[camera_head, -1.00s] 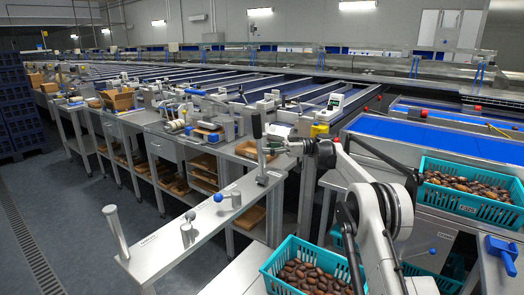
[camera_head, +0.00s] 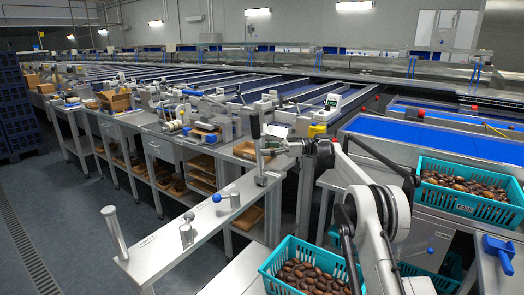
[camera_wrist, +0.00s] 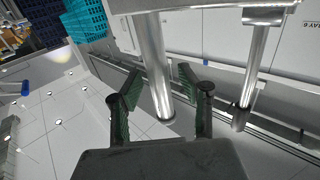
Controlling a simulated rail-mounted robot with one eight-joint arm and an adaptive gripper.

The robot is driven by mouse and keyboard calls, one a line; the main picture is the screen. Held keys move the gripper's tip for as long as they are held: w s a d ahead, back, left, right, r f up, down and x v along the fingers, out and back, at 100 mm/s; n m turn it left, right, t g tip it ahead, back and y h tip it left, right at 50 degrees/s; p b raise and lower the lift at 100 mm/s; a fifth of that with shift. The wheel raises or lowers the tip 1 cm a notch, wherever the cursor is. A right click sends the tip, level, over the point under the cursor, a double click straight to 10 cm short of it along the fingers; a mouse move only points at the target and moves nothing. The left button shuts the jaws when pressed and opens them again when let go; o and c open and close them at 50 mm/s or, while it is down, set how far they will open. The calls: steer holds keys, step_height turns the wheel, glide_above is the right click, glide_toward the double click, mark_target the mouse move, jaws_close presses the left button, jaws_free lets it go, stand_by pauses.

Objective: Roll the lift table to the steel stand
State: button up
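A narrow steel top (camera_head: 160,243) with upright posts and a blue knob crosses the lower middle of the head view. Its label is too small to read, and I cannot tell for sure whether it is the lift table or the steel stand. My gripper (camera_head: 262,146) is at the upright post at its far right end. In the wrist view, my gripper (camera_wrist: 160,95) has its two fingers apart on either side of a bright steel post (camera_wrist: 155,60). Gaps show beside the post, so it does not look clamped. A second steel post (camera_wrist: 253,65) stands to the right.
A teal crate of dates (camera_head: 264,268) is at the bottom, and another teal crate (camera_head: 470,205) stands at right by a blue belt (camera_head: 430,135). Long benches with shelves (camera_head: 165,150) line the back. Open grey floor (camera_head: 70,220) lies at left.

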steer(key=w+d, duration=0.1)
steer(key=d, duration=0.6)
steer(key=shift+w+d, duration=0.15)
stand_by(0.3)
